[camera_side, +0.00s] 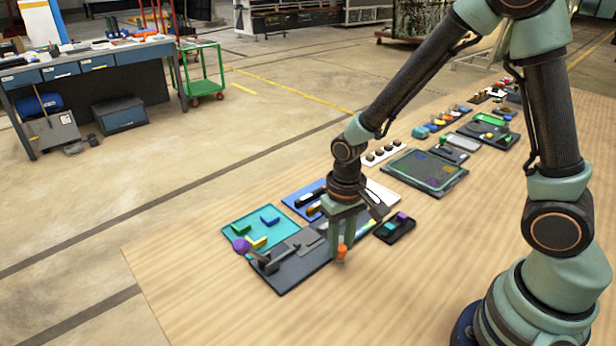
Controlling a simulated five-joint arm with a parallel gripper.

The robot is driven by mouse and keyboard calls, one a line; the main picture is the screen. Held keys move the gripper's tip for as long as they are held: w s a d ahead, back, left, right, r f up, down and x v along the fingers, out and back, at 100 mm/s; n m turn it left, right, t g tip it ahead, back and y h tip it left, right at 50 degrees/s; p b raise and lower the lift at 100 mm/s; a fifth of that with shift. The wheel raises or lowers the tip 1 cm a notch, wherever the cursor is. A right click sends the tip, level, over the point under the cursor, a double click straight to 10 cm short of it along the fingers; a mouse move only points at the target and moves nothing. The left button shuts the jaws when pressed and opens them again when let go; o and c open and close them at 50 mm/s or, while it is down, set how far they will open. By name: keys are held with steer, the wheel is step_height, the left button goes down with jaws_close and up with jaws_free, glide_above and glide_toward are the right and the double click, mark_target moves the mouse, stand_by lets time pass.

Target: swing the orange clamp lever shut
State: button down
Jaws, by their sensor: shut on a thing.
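The orange clamp lever (342,251) shows as a small orange piece at the tips of my gripper (340,244). My gripper points down and is shut on it, near the right edge of a dark grey board (297,274). The fingers hide most of the lever, and its pivot and exact angle cannot be made out. A grey block with a slanted arm (262,263) stands at the board's left end.
A purple ball (241,245) is beside the board's left end. A teal tray (238,222) with blocks and a blue tray (293,198) lie behind. A small dark tray (400,230) lies to the right. Bare wood is in front.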

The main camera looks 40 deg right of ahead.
steer(key=shift+d, duration=0.1)
stand_by(0.4)
steer(key=d+n, duration=0.1)
steer(key=n, duration=0.1)
steer(key=s+n, duration=0.1)
steer(key=n, duration=0.1)
steer(key=shift+s+d+n, duration=0.15)
steer(key=shift+d+n, duration=0.15)
steer(key=shift+d, duration=0.1)
steer(key=d+n, duration=0.1)
steer(key=n, duration=0.2)
steer(key=d+n, duration=0.1)
steer(key=n, duration=0.1)
steer(key=shift+s+d, duration=0.25)
steer(key=shift+d, duration=0.05)
steer(key=n, duration=0.1)
steer(key=d+n, duration=0.1)
steer(key=n, duration=0.1)
steer(key=d+n, duration=0.1)
steer(key=n, duration=0.1)
steer(key=shift+w+d, duration=0.1)
steer(key=shift+w, duration=0.15)
steer(key=shift+w+d+n, duration=0.35)
steer(key=shift+d+n, duration=0.1)
steer(key=shift+n, duration=0.7)
steer(key=shift+w+d+n, duration=0.35)
steer(key=shift+d+n, duration=0.1)
steer(key=shift+n, duration=0.7)
steer(key=c, duration=0.6)
jaws_free()
